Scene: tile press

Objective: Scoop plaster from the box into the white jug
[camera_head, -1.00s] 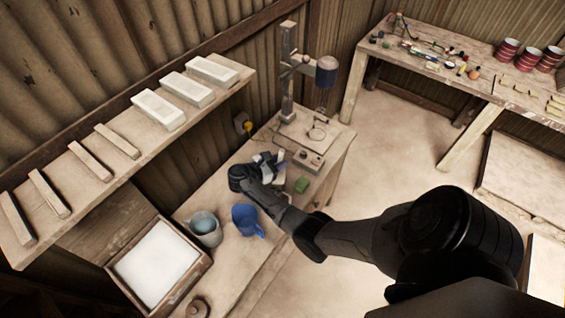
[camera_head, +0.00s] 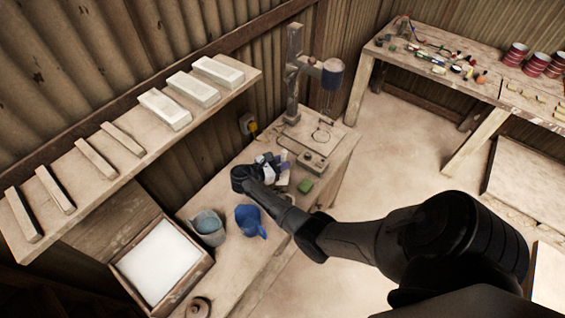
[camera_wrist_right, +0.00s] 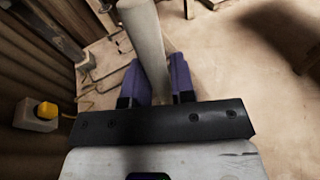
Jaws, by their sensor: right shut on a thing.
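The open box (camera_head: 203,270) holds white plaster (camera_head: 158,262) at the bench's near left. A pale grey jug (camera_head: 208,232), the nearest match to the white jug, stands just right of the box; its inside looks bluish. My right gripper (camera_head: 272,164) is beyond the jugs, near the press, partly hidden by its own wrist. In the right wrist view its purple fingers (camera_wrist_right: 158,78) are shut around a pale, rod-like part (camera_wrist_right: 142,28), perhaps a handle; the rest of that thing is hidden. My left gripper is not in view.
A blue jug (camera_head: 249,222) stands right of the grey jug. A green block (camera_head: 305,186) lies right of my right gripper, before the press stand (camera_head: 293,80). A shelf (camera_head: 110,180) with pale blocks overhangs the left side. A yellow plug (camera_head: 251,127) is on the wall.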

